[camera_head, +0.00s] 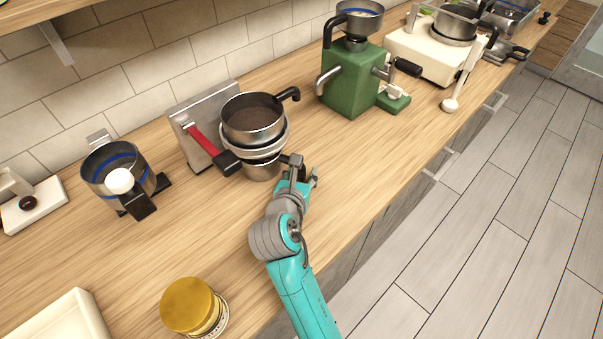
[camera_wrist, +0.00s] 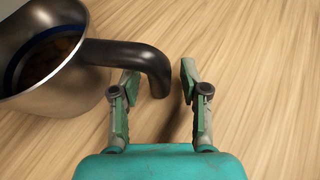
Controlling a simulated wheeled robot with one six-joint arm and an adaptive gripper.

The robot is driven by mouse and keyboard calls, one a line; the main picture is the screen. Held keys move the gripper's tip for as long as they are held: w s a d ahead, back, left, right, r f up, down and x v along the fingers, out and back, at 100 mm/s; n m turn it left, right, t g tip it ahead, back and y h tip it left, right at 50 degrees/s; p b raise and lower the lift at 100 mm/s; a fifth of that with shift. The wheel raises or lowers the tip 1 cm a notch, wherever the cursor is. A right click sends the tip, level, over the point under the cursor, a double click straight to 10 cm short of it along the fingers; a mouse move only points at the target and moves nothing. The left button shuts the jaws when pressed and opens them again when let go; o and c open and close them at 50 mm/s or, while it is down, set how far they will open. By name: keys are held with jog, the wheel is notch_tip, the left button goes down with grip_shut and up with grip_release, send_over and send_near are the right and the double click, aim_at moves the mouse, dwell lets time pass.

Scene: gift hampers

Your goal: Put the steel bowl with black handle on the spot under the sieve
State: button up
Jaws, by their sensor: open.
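In the head view a steel pan with dark brown contents (camera_head: 252,115) and a black handle sits at the top of a stack, above a pale ring-shaped part, probably the sieve (camera_head: 277,144). A small steel bowl (camera_head: 262,170) stands under it on the counter. In the wrist view a steel bowl (camera_wrist: 60,98) with a blue band and dark contents inside fills the left; its black handle (camera_wrist: 125,56) curves down toward my gripper. My gripper (camera_wrist: 158,80) is open, its fingers either side of the handle's end. In the head view my gripper (camera_head: 302,174) is right of the stack.
A metal stand with a red lever (camera_head: 203,138) backs the stack. A blue-banded steel vessel (camera_head: 112,165) stands left, a green machine (camera_head: 352,80) right, a yellow-lidded jar (camera_head: 188,305) and cream tray (camera_head: 65,322) in front.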

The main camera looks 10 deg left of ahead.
jog(key=v, duration=1.2)
jog(key=shift+s, duration=0.15)
